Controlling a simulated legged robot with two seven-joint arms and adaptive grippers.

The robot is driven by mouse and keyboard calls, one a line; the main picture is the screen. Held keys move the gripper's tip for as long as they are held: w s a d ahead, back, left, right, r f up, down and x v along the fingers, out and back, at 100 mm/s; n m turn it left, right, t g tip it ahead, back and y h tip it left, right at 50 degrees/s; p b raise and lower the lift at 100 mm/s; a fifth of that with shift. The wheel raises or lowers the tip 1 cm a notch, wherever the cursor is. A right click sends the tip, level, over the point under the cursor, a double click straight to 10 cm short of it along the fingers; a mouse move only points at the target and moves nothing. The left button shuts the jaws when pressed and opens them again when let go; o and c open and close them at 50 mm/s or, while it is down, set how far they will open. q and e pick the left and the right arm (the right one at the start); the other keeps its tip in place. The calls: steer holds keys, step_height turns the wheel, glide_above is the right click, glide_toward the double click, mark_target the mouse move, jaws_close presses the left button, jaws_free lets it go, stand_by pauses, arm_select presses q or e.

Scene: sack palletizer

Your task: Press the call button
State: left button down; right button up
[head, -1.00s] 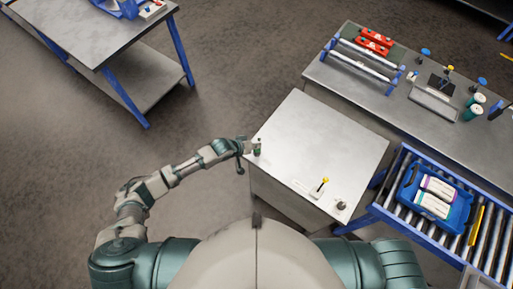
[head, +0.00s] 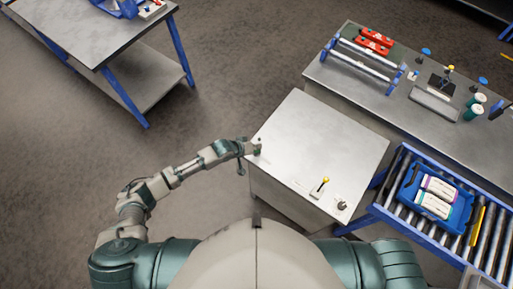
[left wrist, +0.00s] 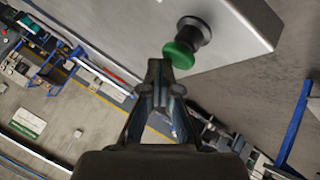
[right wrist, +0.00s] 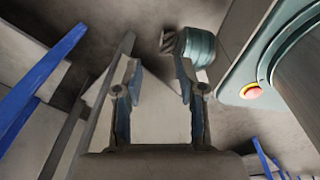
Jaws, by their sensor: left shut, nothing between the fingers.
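The call button is a green mushroom cap (left wrist: 179,55) on a dark round base, fixed to a pale grey surface in the left wrist view. In the head view it is a small green shape (head: 257,147) at the left edge of the grey cabinet top. My left gripper (left wrist: 160,68) is shut and empty, its tips just short of the green cap in the picture; I cannot tell whether they touch. In the head view my left gripper (head: 249,148) is beside the button. My right gripper (right wrist: 156,66) is open and empty, seen only in the right wrist view.
A roller conveyor (head: 408,206) with a blue tray (head: 408,200) stands at right. A workbench (head: 340,82) is behind, another table (head: 95,38) at upper left.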

arm_select(q)
steer(key=shift+f, duration=0.15)
arm_select(e)
steer(key=shift+a, duration=0.6)
arm_select(q)
steer(key=shift+a+r+p, duration=0.25)
steer(key=shift+r+p, duration=0.8)
steer(key=shift+p, duration=0.05)
arm_select(e)
steer(key=shift+d+r, duration=0.25)
steer(key=shift+r, duration=0.3)
steer(key=shift+d+r, duration=0.2)
steer(key=shift+r, duration=0.35)
arm_select(q)
steer(key=shift+r, duration=0.1)
step_height(320, 180, up, 3)
steer(key=p, duration=0.3)
steer(key=shift+r+p, duration=0.6)
steer(key=shift+r, duration=0.35)
arm_select(e)
steer(key=r, duration=0.4)
steer(key=shift+w+a, duration=0.1)
steer(key=shift+a, duration=0.2)
